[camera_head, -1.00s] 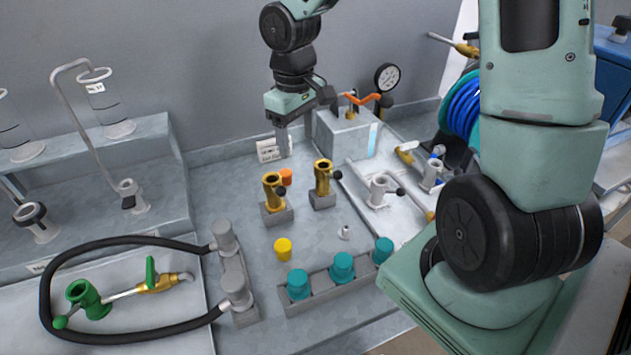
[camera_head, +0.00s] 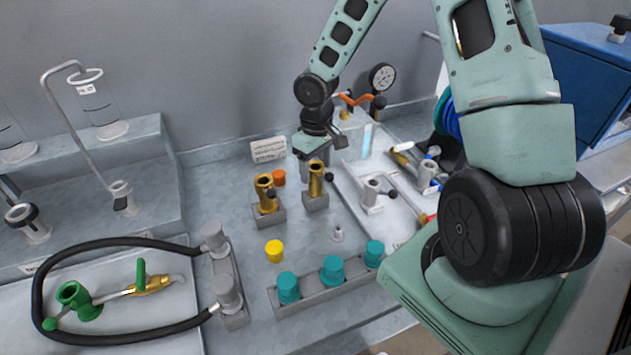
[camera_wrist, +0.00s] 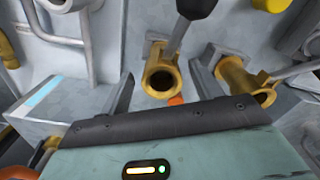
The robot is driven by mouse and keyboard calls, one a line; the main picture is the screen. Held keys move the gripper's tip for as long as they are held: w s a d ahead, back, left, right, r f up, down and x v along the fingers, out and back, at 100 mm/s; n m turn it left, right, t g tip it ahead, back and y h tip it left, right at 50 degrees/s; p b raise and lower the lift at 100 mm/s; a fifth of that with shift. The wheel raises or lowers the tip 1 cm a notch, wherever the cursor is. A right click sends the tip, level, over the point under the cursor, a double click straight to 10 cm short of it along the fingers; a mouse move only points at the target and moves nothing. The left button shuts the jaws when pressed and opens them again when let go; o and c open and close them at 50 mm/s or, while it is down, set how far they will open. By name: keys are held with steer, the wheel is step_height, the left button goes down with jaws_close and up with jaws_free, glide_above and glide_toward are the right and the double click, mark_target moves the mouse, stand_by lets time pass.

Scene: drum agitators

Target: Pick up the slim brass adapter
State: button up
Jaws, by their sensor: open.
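Two brass adapters with black-knobbed side handles stand upright in grey blocks on the bench. The right one (camera_head: 316,180) looks the slimmer in the head view. It also shows in the wrist view (camera_wrist: 160,78), mouth up, between my fingers. The other brass adapter (camera_head: 265,192) stands to its left in the head view and at the right in the wrist view (camera_wrist: 240,80). My gripper (camera_wrist: 163,72) is open, with one finger on each side of the slimmer adapter. It also shows in the head view (camera_head: 313,158), at the adapter's top. I cannot tell whether the fingers touch it.
A grey box with a gauge (camera_head: 382,77) is behind right. A white fixture (camera_head: 371,190) is to the right. A yellow cap (camera_head: 274,251) and a row of teal caps (camera_head: 333,269) lie in front.

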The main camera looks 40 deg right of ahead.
mark_target(315, 181)
steer(key=shift+w+a+f+p, duration=0.1)
steer(key=shift+f+p, duration=0.3)
steer(key=shift+f, duration=2.3)
steer(key=c, duration=1.2)
steer(key=shift+o, duration=0.2)
steer(key=shift+r, duration=5.05)
